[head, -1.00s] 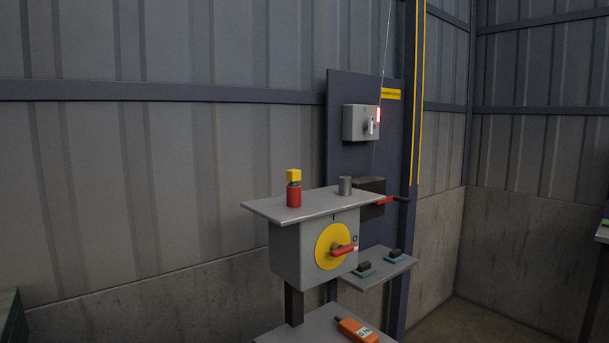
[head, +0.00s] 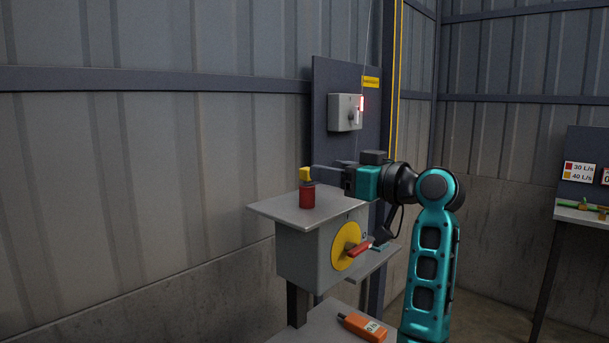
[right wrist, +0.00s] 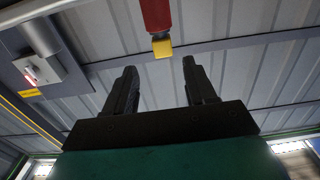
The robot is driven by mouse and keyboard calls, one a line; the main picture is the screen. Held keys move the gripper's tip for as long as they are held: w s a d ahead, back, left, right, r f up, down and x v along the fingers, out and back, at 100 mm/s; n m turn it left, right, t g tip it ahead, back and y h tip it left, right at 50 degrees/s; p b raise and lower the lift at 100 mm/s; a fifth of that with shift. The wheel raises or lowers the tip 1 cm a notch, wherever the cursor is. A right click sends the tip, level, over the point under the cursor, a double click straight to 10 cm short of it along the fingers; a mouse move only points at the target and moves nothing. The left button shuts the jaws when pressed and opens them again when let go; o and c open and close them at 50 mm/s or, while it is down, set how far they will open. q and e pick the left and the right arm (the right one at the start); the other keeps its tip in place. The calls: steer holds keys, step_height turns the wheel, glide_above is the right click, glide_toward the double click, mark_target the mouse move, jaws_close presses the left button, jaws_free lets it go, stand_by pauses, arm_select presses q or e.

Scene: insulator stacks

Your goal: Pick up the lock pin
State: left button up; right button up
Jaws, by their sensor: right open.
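The lock pin, which I take to be the red cylinder with a yellow top (head: 307,196), stands upright on the grey top plate of the switch box. My right gripper (head: 319,173) comes in level from the right, its fingers close to the yellow top. In the right wrist view the picture is upside down. There the red and yellow pin (right wrist: 158,18) lies just beyond the open fingertips (right wrist: 160,66), roughly midway between them. Nothing is between the fingers. My left gripper is not in view.
The switch box (head: 300,256) carries a yellow disc (head: 342,258) with a red handle (head: 359,250). A dark panel (head: 324,125) with a small grey switch (head: 345,113) stands behind. An orange device (head: 362,327) lies on the lower shelf. The plate's left part is clear.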

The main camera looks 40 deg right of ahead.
mark_target(303, 168)
steer(key=w, duration=0.2)
steer(key=shift+w+a, duration=0.15)
steer(key=shift+w, duration=0.25)
steer(key=w, duration=0.2)
steer(key=w+a+p, duration=0.1)
steer(key=w, duration=0.1)
steer(key=shift+w+f, duration=0.1)
steer(key=shift+w, duration=0.1)
steer(key=shift+w+f+p, duration=0.1)
steer(key=shift+w+p, duration=0.2)
steer(key=shift+w, duration=0.05)
steer(key=c, duration=0.6)
jaws_close()
